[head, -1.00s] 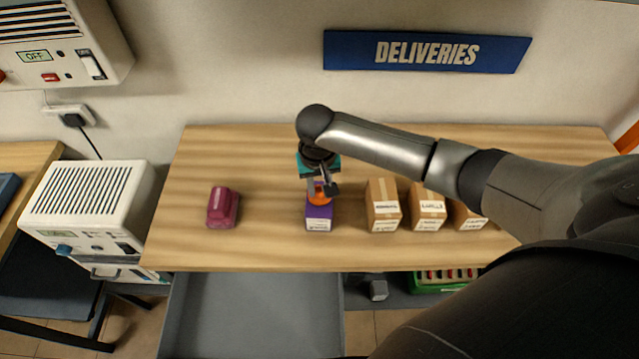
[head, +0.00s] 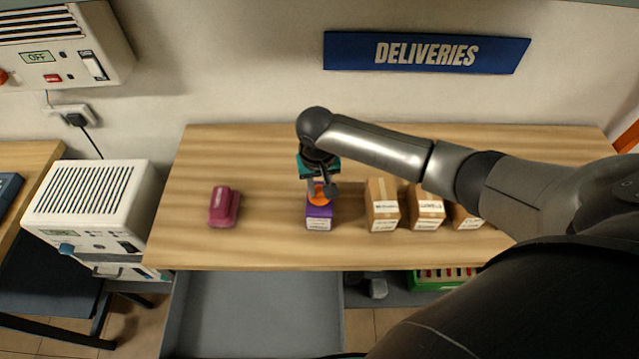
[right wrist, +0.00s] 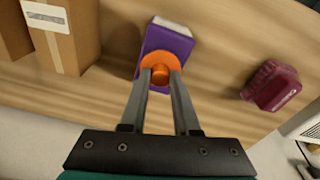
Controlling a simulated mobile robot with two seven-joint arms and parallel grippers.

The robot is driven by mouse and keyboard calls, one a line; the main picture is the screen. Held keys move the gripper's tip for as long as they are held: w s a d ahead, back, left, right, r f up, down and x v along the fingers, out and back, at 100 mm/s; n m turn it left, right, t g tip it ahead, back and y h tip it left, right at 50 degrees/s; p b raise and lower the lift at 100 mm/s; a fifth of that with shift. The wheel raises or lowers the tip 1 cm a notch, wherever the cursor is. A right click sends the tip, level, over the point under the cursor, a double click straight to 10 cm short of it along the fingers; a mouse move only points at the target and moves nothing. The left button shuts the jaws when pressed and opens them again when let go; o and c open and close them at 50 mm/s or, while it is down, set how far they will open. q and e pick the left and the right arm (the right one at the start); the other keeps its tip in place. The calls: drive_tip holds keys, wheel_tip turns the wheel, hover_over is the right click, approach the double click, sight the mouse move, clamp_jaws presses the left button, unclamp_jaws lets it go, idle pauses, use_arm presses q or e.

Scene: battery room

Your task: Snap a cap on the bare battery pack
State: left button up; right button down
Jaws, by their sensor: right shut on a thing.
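My right gripper (head: 320,192) is shut on an orange round cap (head: 317,199). In the right wrist view the two fingertips close on the small knob of the orange cap (right wrist: 160,71). The cap is at the top of a purple block (head: 319,217) with a white label, on the wooden bench. I cannot tell whether the cap touches the block or hovers just above it. A maroon battery-shaped pack (head: 223,206) with a raised, stepped top stands apart to the left; it also shows in the right wrist view (right wrist: 271,86). My left gripper is not in view.
Several brown cartons (head: 383,205) stand right of the purple block. The wooden bench (head: 270,240) is clear between the maroon pack and the block. A white bench unit (head: 85,205) stands left, a grey tray (head: 255,310) below the front edge.

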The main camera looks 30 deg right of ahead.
drive_tip(key=shift+f+p, duration=0.1)
drive_tip(key=shift+p, duration=1.05)
idle(1.8)
drive_tip(key=shift+c, duration=0.4)
unclamp_jaws()
idle(0.4)
wheel_tip(320, 180, up, 2)
drive_tip(key=p, duration=0.3)
drive_tip(key=shift+r, duration=0.25)
drive_tip(key=shift+r+p, duration=0.45)
drive_tip(key=shift+r, duration=1.75)
